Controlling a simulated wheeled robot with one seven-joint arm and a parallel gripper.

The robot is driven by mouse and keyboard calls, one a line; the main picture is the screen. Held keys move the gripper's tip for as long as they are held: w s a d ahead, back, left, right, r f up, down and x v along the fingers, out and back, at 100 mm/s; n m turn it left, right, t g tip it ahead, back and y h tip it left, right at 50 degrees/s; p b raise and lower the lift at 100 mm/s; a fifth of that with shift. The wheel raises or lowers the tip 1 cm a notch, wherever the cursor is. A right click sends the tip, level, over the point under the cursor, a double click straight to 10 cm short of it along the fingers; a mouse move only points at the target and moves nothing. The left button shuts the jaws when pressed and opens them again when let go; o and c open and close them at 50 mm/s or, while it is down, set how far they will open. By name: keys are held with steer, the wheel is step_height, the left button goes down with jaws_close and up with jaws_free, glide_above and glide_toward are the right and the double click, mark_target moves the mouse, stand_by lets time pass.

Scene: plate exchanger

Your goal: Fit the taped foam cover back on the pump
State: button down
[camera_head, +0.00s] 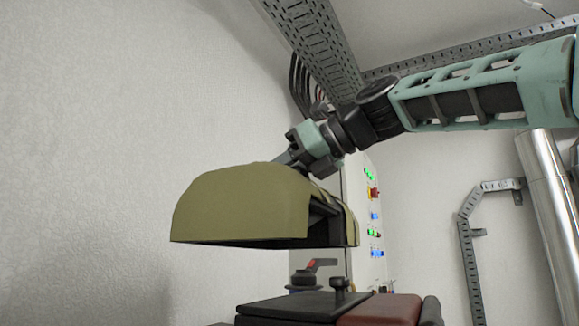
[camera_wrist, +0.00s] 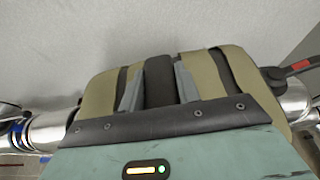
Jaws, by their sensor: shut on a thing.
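The foam cover (camera_head: 240,203) is an olive, half-round shell with a dark hollow underside, held in the air in the head view. In the wrist view the cover (camera_wrist: 208,73) shows olive with black bands across it. My gripper (camera_head: 287,160) comes down on the cover's top from the upper right. In the wrist view its two grey fingers (camera_wrist: 158,88) are shut on a black raised strip on the cover. Dark red and black equipment (camera_head: 380,310) stands below the cover, with a clear gap between; I cannot tell whether it is the pump.
A panel with lit green and blue indicators (camera_head: 373,215) is behind. A silver pipe (camera_head: 550,200) rises at the right. Perforated cable trays (camera_head: 320,45) run overhead. The wall side at left is clear.

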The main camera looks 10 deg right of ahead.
steer(key=shift+w+a+r+p, duration=0.1)
steer(key=shift+w+a+p, duration=0.8)
steer(key=shift+a, duration=0.2)
steer(key=shift+w+a+p, duration=0.85)
steer(key=shift+a+p, duration=0.1)
steer(key=shift+a, duration=0.15)
steer(key=shift+w+a+r+p, duration=0.1)
steer(key=shift+w+a+p, duration=0.8)
steer(key=shift+a, duration=0.2)
steer(key=shift+s+d+f, duration=0.1)
steer(key=shift+f, duration=2.75)
steer(key=shift+f+b, duration=0.4)
steer(key=shift+b, duration=0.05)
steer(key=shift+f, duration=0.15)
steer(key=shift+f+b, duration=0.85)
steer(key=shift+f, duration=0.1)
steer(key=shift+f+b, duration=0.85)
steer(key=shift+f, duration=0.15)
steer(key=shift+s+f+b, duration=0.1)
steer(key=shift+f+b, duration=0.35)
steer(key=shift+f, duration=0.6)
steer(key=shift+f+b, duration=0.3)
steer(key=shift+f, duration=0.3)
